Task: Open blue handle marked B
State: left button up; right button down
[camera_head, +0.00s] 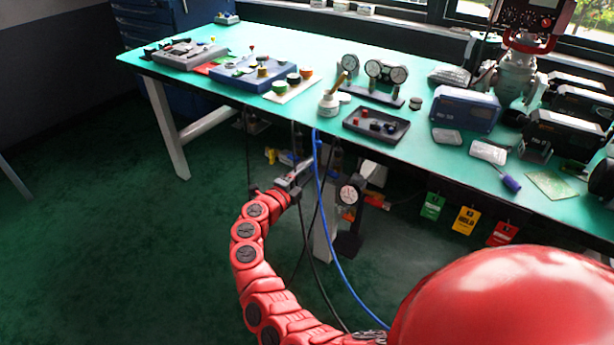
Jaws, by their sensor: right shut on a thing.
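My right gripper (300,172) is under the front edge of the workbench, at the end of the red arm. It is shut on what looks like the blue handle (287,158), a small blue part at its tip. The gripper hides most of this part, and no letter B can be read at this size. A yellow part (270,155) shows just left of it. My left gripper is not in view.
A blue hose (330,240) and dark cables hang close to the right of the gripper. A gauge (348,194) on a dark stand is beside them. The green-topped workbench (250,105) is above, crowded with devices. Tags (466,220) hang from its edge. Floor at left is clear.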

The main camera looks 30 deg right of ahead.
jog(key=shift+m, duration=0.3)
dwell(0.4)
jog(key=c, duration=0.6)
grip_release()
jog(key=p+v, duration=0.1)
jog(key=v, duration=1.6)
jog(key=shift+a, duration=0.25)
